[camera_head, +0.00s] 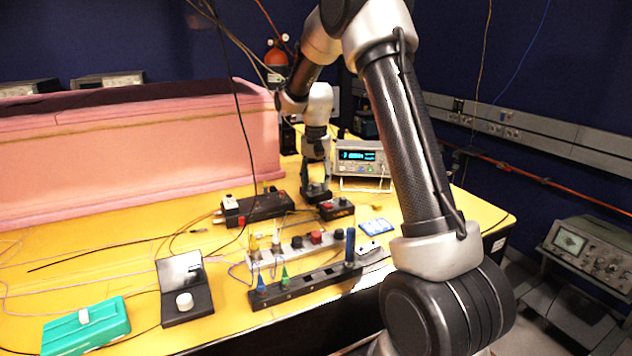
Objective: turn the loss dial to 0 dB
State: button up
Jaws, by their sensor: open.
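I cannot tell for sure which control is the loss dial, as no markings are readable. A white round knob (184,301) sits on a black box (187,316) with a raised pale panel, at the front left of the yellow table. Another white knob (84,315) stands on a teal box (92,332) further left. My gripper (317,193) is open and points down at the middle of the table, close beside a small black box (336,208) with a red button. It is well behind and to the right of both white knobs. Whether its fingertips touch anything is unclear.
A longer black box (258,208) lies just left of my gripper. A rack (318,276) with coloured pointed tools and a grey strip of knobs stand in front. A bench meter (361,160) is behind right. The pink foam enclosure (150,150) fills the back left. Thin cables cross the table.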

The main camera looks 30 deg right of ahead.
jog(key=shift+f, duration=0.25)
jog(key=shift+c, duration=0.5)
grip_shut()
jog(key=n, duration=0.4)
jog(key=shift+n, duration=1.9)
